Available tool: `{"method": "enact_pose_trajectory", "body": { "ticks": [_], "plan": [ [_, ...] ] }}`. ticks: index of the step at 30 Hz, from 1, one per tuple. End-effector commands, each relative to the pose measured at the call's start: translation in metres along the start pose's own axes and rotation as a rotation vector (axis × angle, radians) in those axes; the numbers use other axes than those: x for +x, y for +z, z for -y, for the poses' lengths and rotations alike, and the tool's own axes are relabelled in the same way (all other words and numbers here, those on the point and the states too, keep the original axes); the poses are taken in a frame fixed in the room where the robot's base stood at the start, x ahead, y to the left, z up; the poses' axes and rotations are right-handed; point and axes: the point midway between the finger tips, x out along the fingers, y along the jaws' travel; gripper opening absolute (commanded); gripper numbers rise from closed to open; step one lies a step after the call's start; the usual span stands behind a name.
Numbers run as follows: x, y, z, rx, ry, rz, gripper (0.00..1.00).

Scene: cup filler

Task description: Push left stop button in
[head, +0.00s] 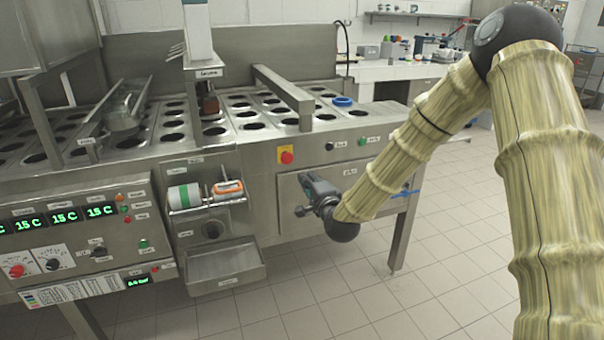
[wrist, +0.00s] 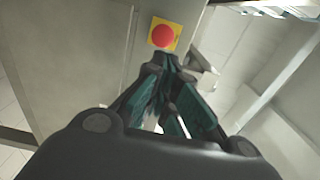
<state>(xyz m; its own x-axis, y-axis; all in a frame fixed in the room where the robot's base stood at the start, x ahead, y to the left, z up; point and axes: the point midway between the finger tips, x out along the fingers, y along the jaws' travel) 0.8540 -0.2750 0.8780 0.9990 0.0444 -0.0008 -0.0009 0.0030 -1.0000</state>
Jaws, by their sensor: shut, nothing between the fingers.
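A red stop button (head: 287,157) on a yellow plate sits on the steel front of the cup filler, near the middle of the head view. In the wrist view the red button (wrist: 163,36) shows at the top, just beyond the fingertips. My gripper (head: 306,190) is in front of the machine, below and slightly right of the button in the head view. In the wrist view my gripper (wrist: 168,61) is shut and empty, with its tips pointing toward the button's plate. A gap shows in the picture between tips and button; contact is not visible.
A red knob (head: 17,271) is on the control panel at far left. A steel tray (head: 226,265) juts out left of my gripper. A holder with a white and green roll (head: 184,196) sits above it. Tiled floor (head: 440,270) is free at right.

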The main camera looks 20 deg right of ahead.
Motion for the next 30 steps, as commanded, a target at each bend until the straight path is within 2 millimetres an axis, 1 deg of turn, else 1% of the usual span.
{"method": "enact_pose_trajectory", "body": {
  "ticks": [1, 3, 7, 23, 26, 29, 30],
  "plan": [
    [-0.006, 0.001, -0.001, 0.001, 0.001, 0.001, 0.0],
    [-0.012, 0.001, -0.001, 0.0, 0.0, 0.002, 0.0],
    [-0.018, 0.002, -0.001, 0.0, 0.001, 0.003, 0.0],
    [-0.019, 0.004, -0.003, -0.006, 0.008, 0.006, 0.0],
    [-0.026, 0.009, -0.018, -0.042, 0.05, 0.015, 0.0],
    [-0.043, 0.02, -0.052, -0.123, 0.143, 0.04, 0.0],
    [-0.052, 0.026, -0.069, -0.166, 0.191, 0.056, 0.0]
  ]
}}
